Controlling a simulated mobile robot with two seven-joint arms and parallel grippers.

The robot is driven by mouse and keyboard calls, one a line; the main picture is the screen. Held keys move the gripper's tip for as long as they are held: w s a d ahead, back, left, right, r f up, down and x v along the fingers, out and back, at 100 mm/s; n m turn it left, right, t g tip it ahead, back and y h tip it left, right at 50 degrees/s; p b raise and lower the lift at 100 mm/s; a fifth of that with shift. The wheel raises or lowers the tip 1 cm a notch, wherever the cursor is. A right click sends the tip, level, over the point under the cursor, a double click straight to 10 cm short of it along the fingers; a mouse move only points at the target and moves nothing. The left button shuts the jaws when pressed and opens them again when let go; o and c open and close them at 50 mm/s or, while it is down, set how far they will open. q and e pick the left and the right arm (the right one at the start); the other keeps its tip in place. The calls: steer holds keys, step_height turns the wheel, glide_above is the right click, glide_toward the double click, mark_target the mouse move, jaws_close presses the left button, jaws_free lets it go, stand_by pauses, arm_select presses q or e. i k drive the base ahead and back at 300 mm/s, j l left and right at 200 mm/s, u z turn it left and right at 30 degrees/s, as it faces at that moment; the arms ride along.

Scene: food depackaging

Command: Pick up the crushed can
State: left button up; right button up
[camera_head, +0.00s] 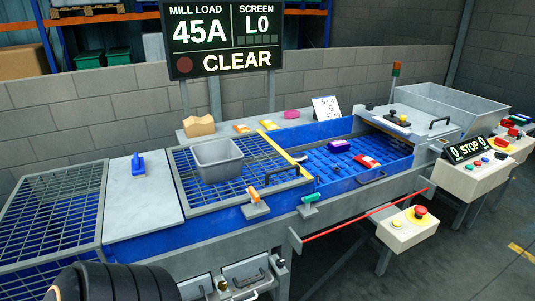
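A small red item with a white patch (367,162) lies on the blue slotted bed at the right of the bench. It may be the crushed can, but it is too small to be sure. A purple item (340,146) lies behind it and to its left on the same bed. A small dark item (300,157) lies near the bed's left end, by a yellow strip. Neither of my grippers shows. A dark rounded part at the bottom left looks like my own arm.
A grey bin (218,161) stands on the left grating (180,172). Several small packets, including a pink one (291,114), lie on the back ledge. A red bar (365,216) crosses the bench front. A stop-button box (407,228) juts out at the right.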

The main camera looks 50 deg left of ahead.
mark_target(300, 157)
steer(key=i+u, duration=0.1)
steer(key=u, duration=2.2)
steer(key=l+u, duration=0.4)
steer(key=i+l+u, duration=0.1)
steer(key=l+u, duration=0.55)
steer(key=l, duration=0.2)
steer(key=k+l+u, duration=0.15)
steer(key=l, duration=0.65)
steer(key=k+l+u, duration=0.1)
steer(key=l, duration=0.35)
